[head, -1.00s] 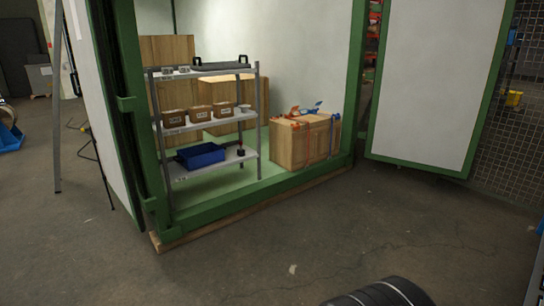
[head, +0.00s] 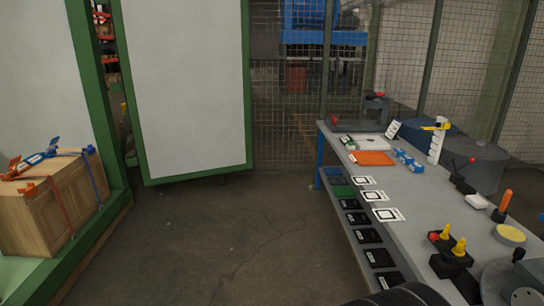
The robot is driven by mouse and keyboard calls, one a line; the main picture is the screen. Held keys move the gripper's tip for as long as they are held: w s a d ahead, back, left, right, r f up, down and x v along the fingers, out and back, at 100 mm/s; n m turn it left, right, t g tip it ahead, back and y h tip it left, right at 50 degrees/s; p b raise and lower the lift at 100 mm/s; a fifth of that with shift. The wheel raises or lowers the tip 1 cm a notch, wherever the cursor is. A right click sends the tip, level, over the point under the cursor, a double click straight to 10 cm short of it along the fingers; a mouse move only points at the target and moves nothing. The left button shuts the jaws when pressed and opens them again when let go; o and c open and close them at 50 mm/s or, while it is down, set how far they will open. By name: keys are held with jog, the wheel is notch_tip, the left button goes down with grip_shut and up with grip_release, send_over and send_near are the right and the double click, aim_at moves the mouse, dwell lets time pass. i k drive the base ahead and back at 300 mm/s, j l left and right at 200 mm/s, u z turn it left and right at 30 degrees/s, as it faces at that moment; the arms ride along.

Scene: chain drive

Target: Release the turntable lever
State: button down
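On the grey workbench (head: 424,222) at the right, a lever with an orange handle (head: 506,199) stands upright on a dark base. A yellow round disc (head: 509,234) lies just in front of it. A grey round plate (head: 496,278) with a black knob (head: 518,255) is cut off at the lower right corner. I cannot tell for sure which of these is the turntable lever. My gripper is not in view; a dark ribbed part of my own body shows at the bottom edge.
The bench also bears a black block with yellow cones (head: 452,256), white marker cards (head: 384,214) and an orange mat (head: 372,158). A green-framed container with a strapped wooden crate (head: 52,210) stands left. A mesh fence (head: 285,130) stands behind. The floor (head: 240,240) between is clear.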

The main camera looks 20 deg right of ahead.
aim_at(449, 257)
jog(key=i+l+z, duration=0.3)
jog(key=z, duration=0.15)
jog(key=i+l+z, duration=0.1)
jog(key=i+z, duration=1.2)
jog(key=k+j, duration=0.05)
jog(key=k, duration=0.05)
